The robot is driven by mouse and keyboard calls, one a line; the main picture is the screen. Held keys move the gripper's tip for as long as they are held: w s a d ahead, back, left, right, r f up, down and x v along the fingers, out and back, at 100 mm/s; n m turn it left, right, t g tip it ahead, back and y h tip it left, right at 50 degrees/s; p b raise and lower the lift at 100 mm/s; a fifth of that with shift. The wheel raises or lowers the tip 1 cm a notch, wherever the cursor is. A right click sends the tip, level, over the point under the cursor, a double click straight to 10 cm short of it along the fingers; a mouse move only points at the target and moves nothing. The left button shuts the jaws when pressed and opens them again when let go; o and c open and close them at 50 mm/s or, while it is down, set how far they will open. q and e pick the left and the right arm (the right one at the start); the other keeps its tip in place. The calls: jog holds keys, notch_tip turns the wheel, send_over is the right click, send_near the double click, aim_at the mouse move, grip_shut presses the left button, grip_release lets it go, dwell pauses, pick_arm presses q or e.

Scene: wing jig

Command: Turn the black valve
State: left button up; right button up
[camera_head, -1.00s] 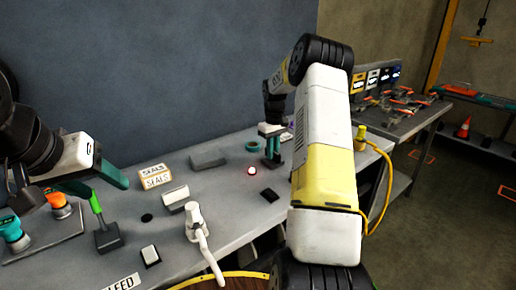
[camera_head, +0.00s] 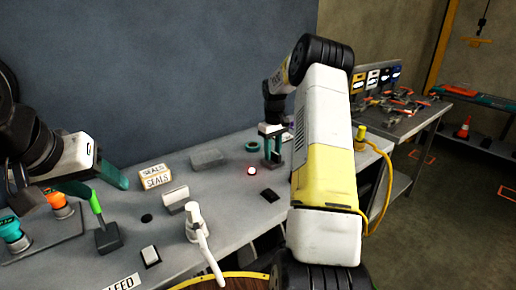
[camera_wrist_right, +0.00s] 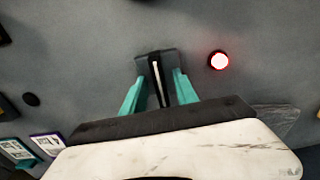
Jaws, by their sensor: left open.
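My right gripper (camera_head: 273,152) points down over the table. In the right wrist view its teal fingers (camera_wrist_right: 160,92) stand apart on either side of a black handle with a white stripe, which I take to be the black valve (camera_wrist_right: 157,72). A gap shows between the handle and the fingers, so the gripper looks open; contact is not clear. In the head view the handle is hard to make out at the fingers. My left gripper (camera_head: 103,187) is open and empty above the left part of the table, near a green handle (camera_head: 97,203).
A lit button with a red ring (camera_head: 252,171) is beside the right gripper, also in the wrist view (camera_wrist_right: 219,61).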

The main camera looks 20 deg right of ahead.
aim_at(273, 151)
notch_tip(273, 151, up, 6)
jog(key=shift+r, duration=0.9)
jog(key=shift+a+r, duration=0.1)
jog(key=shift+r, duration=0.1)
jog(key=s+a+r+m+t, duration=0.1)
jog(key=s+a+r+t, duration=0.2)
jog(key=s+a+r, duration=1)
jog(key=s+a+m+t+y, duration=0.1)
jog(key=s+a, duration=0.1)
jog(key=s, duration=0.9)
jog(key=s+a+m+t+y, duration=0.1)
jog(key=s+a+t, duration=0.1)
jog(key=s, duration=0.8)
jog(key=shift+s+a, duration=0.4)
jog(key=shift+a, duration=0.25)
